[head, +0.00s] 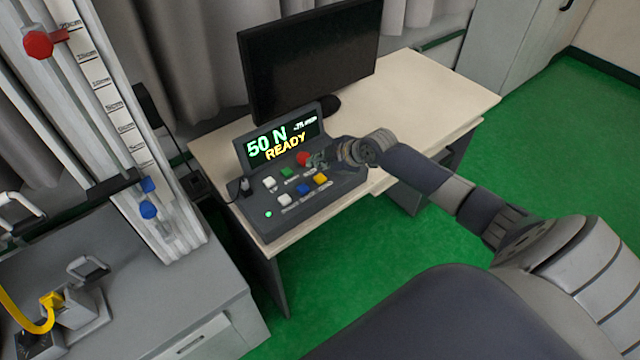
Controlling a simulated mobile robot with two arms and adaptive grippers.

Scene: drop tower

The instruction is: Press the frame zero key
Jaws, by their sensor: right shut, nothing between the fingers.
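A grey control console (258,222) stands on the desk, its display (284,140) reading "50 N" and "READY". Its keys are a white key (269,183), a green key (287,172) and a red button (303,158) in the back row. The front row has a second white key (285,200), a blue key (304,188) and a yellow key (320,179). The labels are too small to read, so I cannot tell which is frame zero. My right gripper (316,161) is shut and empty over the console's right side, close beside the red button. Contact is unclear. My left gripper is out of view.
A black monitor (310,60) stands behind the console on the cream desk (430,95). At left is a drop tower with a centimetre scale (105,100), a red knob (38,44) and blue knobs (148,209). A yellow cable (40,318) lies lower left. Green floor is open at right.

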